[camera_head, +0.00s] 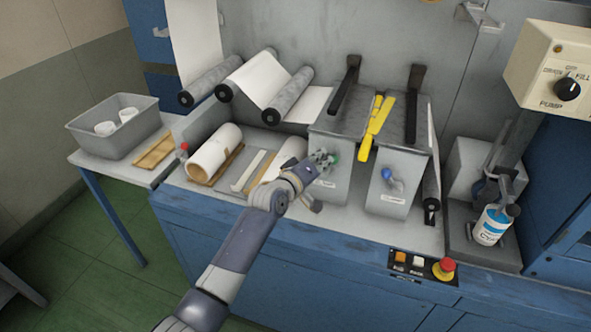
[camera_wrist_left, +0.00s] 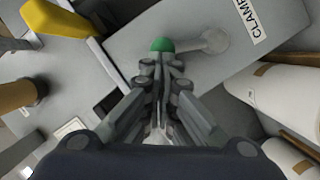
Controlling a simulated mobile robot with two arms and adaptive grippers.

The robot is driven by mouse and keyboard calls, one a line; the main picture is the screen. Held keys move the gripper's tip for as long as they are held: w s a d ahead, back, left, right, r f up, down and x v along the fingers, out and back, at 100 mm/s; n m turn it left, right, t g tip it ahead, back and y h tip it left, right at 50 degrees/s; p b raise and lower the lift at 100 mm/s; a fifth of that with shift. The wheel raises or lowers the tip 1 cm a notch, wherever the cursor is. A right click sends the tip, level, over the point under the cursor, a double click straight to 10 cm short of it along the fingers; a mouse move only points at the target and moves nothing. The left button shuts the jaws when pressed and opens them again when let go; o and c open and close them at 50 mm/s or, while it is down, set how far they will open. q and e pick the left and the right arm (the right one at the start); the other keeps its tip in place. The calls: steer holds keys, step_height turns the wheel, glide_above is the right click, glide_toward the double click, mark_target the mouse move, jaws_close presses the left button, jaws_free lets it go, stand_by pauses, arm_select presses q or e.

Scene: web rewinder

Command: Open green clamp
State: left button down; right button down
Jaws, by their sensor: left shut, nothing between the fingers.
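The green clamp's ball knob (camera_head: 334,157) shows at the front of the left grey box, just past my fingertips. In the left wrist view the green knob (camera_wrist_left: 161,44) is at the end of a short grey lever, whose round hub (camera_wrist_left: 214,41) is on the box face near a CLAMP label (camera_wrist_left: 249,20). My left gripper (camera_head: 321,160) is shut and empty. In the left wrist view its fingertips (camera_wrist_left: 161,62) are together right at the green knob; I cannot tell whether they touch it. My right gripper is not in view.
A blue-knobbed clamp (camera_head: 388,174) is on the right grey box. A yellow tool (camera_head: 376,128) lies between the two black arms above. White rolls (camera_head: 216,152) lie left of my gripper. A red button (camera_head: 446,265) is on the front panel, and a bottle (camera_head: 493,224) stands right.

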arm_select(q)
steer(key=shift+s+d, duration=0.1)
steer(key=shift+d, duration=0.55)
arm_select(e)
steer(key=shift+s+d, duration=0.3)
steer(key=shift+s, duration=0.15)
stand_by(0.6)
